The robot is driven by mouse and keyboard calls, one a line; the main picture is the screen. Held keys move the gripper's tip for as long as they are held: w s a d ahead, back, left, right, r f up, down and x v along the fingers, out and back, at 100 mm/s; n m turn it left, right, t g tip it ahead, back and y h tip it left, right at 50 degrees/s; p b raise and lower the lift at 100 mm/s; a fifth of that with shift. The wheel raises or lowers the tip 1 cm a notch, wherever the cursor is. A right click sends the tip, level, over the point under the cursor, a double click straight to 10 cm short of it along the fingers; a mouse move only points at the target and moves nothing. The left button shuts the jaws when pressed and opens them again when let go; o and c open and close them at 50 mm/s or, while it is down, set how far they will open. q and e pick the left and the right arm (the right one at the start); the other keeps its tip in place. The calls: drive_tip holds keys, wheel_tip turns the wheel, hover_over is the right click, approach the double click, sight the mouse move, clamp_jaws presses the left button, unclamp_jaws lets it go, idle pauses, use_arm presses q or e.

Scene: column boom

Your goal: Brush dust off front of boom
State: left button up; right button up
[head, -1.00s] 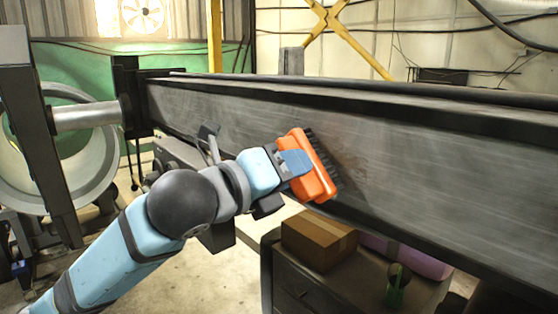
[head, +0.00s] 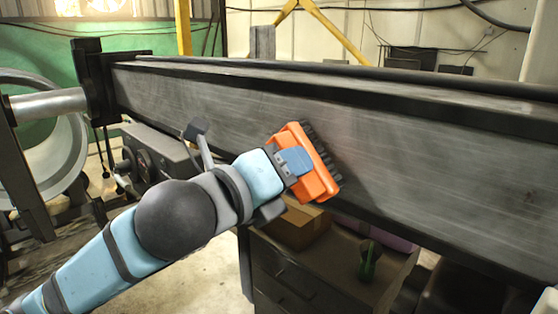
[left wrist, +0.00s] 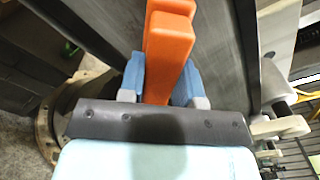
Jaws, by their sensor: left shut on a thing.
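The boom (head: 420,140) is a long dark grey beam that runs across the head view, with its front face towards me. My left gripper (head: 296,162) is shut on an orange brush (head: 306,165) with dark bristles. The bristles are at the boom's front face, at the middle of the view; they look to be touching it. In the left wrist view the orange brush (left wrist: 168,50) sits between the two blue fingers of my left gripper (left wrist: 160,80). Its bristles are hidden there. Light streaks show on the face. My right gripper is not in view.
A dark cabinet (head: 310,275) stands below the boom, with a cardboard box (head: 295,228) and a small green thing (head: 369,262) on it. A large grey ring (head: 45,150) is at the left. Open floor (head: 200,270) shows at the lower middle.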

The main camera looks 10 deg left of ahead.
sight(314, 194)
use_arm(q)
drive_tip(key=shift+s+d+p, duration=0.4)
drive_tip(key=shift+s+d, duration=0.55)
drive_tip(key=shift+d, duration=0.25)
drive_tip(key=shift+s+d+p, duration=0.35)
drive_tip(key=shift+s+d, duration=0.55)
drive_tip(key=shift+d, duration=0.3)
drive_tip(key=shift+r+p, duration=0.7)
drive_tip(key=shift+p, duration=0.05)
drive_tip(key=shift+w+a, duration=0.55)
drive_tip(key=shift+a, duration=0.1)
drive_tip(key=shift+w+a, duration=0.6)
drive_tip(key=shift+a, duration=0.15)
drive_tip(key=shift+w+a, duration=5.5)
drive_tip(key=shift+a, duration=1.65)
drive_tip(key=shift+s+d+r, duration=0.2)
drive_tip(key=shift+s+d, duration=1.7)
drive_tip(key=shift+d, duration=0.5)
drive_tip(key=shift+s+d+r, duration=0.15)
drive_tip(key=shift+s+d, duration=1.7)
drive_tip(key=shift+d, duration=0.6)
drive_tip(key=shift+s+d+r, duration=0.2)
drive_tip(key=shift+s+d, duration=1.7)
drive_tip(key=shift+d, duration=0.5)
